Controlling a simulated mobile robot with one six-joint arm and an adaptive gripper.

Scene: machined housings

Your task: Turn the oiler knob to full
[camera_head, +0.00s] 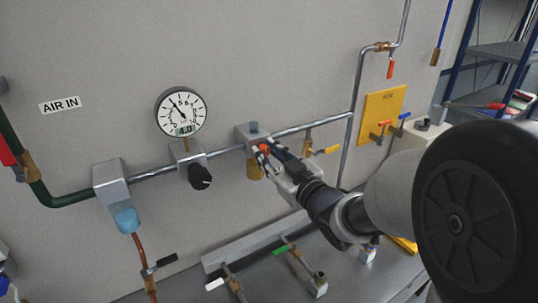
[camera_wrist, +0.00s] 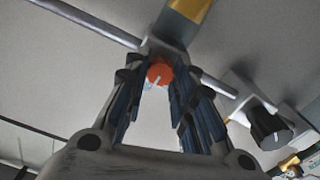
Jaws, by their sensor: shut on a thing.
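The oiler (camera_head: 254,130) is a grey block on the wall pipe with an amber bowl (camera_head: 254,168) below it. Its orange knob (camera_head: 264,149) faces out from the block. My gripper (camera_head: 266,152) reaches it from the right, and its fingers are around the knob. In the wrist view the orange knob (camera_wrist: 159,74), with a pale pointer line, sits between the fingertips of my gripper (camera_wrist: 160,82). The fingers are shut on it. The fingers cover part of the knob's sides, and I cannot read any scale marks around it.
A black regulator knob (camera_head: 200,178) sits left of the oiler, below the round gauge (camera_head: 181,112) with a 4.0 display. Green and white handled valves stand below. A yellow wall panel (camera_head: 382,115) is further right.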

